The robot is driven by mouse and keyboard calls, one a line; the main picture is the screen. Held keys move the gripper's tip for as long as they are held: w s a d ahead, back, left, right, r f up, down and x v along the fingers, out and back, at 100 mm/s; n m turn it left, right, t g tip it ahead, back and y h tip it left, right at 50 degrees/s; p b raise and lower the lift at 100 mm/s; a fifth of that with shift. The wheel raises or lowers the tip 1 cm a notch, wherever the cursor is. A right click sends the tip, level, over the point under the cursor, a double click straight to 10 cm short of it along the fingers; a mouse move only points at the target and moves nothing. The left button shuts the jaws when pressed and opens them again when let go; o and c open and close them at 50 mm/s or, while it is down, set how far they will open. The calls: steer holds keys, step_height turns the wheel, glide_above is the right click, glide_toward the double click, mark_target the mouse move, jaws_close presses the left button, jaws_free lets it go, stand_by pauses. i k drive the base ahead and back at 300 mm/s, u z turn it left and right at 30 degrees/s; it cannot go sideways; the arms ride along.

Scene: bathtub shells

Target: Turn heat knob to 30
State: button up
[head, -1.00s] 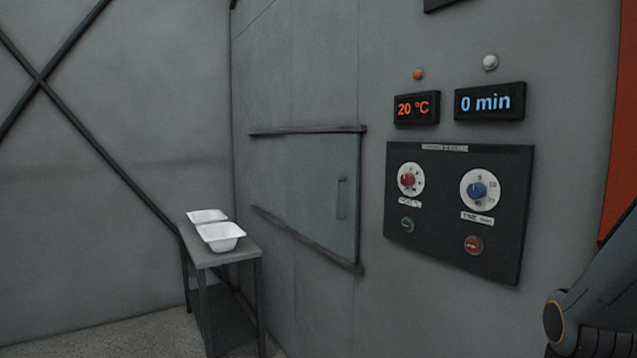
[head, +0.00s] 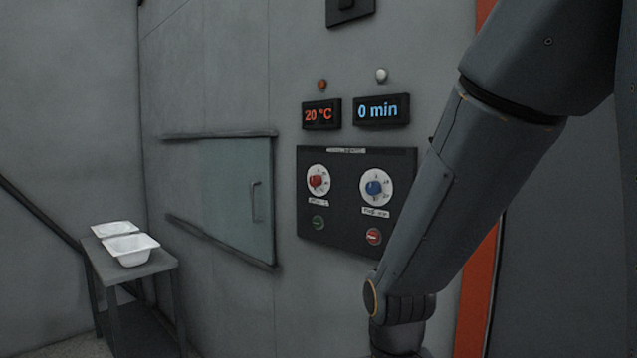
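The red heat knob (head: 315,181) sits on a white dial at the upper left of the black control panel (head: 340,246). The heat display (head: 321,114) above it reads 20 °C in red. The blue time knob (head: 374,188) is to its right, under a display (head: 382,111) that reads 0 min. My arm comes down from the upper right in front of the panel's right side. My gripper is outside the picture, below the bottom edge. Nothing is seen touching the heat knob, and its exact pointer position is too small to read.
A green button (head: 318,222) and a red button (head: 374,236) are below the knobs. A sliding glass door (head: 235,195) with a handle is left of the panel. Two white tubs (head: 131,249) stand on a narrow table (head: 158,263) at the left.

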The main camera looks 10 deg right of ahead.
mark_target(316, 180)
steer(key=k, duration=1.2)
steer(key=u, duration=0.85)
steer(key=i, duration=2)
steer(key=z, duration=0.9)
